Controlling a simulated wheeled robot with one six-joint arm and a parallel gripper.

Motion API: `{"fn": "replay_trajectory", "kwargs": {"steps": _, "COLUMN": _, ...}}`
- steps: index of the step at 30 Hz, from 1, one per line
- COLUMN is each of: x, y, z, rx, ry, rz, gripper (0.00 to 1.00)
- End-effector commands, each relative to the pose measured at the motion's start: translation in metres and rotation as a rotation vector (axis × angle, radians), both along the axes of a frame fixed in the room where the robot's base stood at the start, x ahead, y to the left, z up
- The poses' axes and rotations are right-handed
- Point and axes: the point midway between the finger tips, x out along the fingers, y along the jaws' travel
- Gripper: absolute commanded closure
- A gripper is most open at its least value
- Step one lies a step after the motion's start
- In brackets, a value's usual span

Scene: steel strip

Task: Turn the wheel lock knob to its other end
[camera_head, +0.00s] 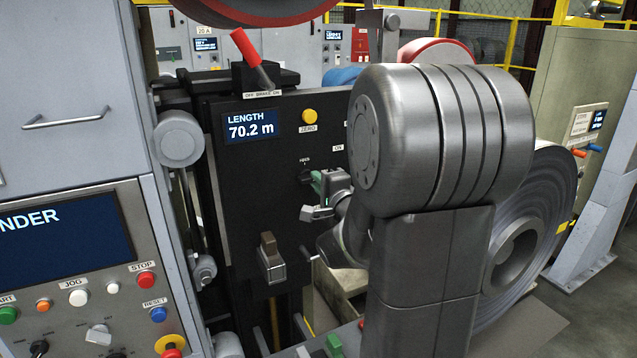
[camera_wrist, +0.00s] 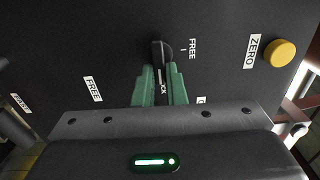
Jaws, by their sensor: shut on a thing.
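The wheel lock knob (camera_head: 306,176) is a small black knob on the dark upright panel, below the yellow ZERO button. In the wrist view the knob (camera_wrist: 161,49) sits between the tips of two green fingers. My gripper (camera_wrist: 160,72) is shut on it; it also shows in the head view (camera_head: 318,182), reaching the panel from the right. A FREE label (camera_wrist: 192,48) with a tick stands beside the knob. Another label, ending in "CK", is partly hidden between the fingers. I cannot tell exactly which mark the knob points to.
The yellow ZERO button (camera_head: 309,116) and LENGTH display (camera_head: 251,125) reading 70.2 m are above. A red-tipped brake lever (camera_head: 246,46) stands at the panel's top. A large steel coil (camera_head: 558,200) stands right, behind my arm.

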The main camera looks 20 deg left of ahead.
Motion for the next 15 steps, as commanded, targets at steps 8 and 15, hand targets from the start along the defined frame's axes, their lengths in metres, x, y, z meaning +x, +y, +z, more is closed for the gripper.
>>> {"fn": "replay_trajectory", "kwargs": {"steps": 8, "x": 0.0000, "y": -0.0003, "z": -0.0006, "rx": 0.000, "ry": 0.001, "rz": -0.001, "gripper": 0.67}}
{"fn": "replay_trajectory", "kwargs": {"steps": 15, "x": -0.0022, "y": -0.0030, "z": -0.0006, "rx": 0.000, "ry": 0.000, "rz": -0.001, "gripper": 0.67}}
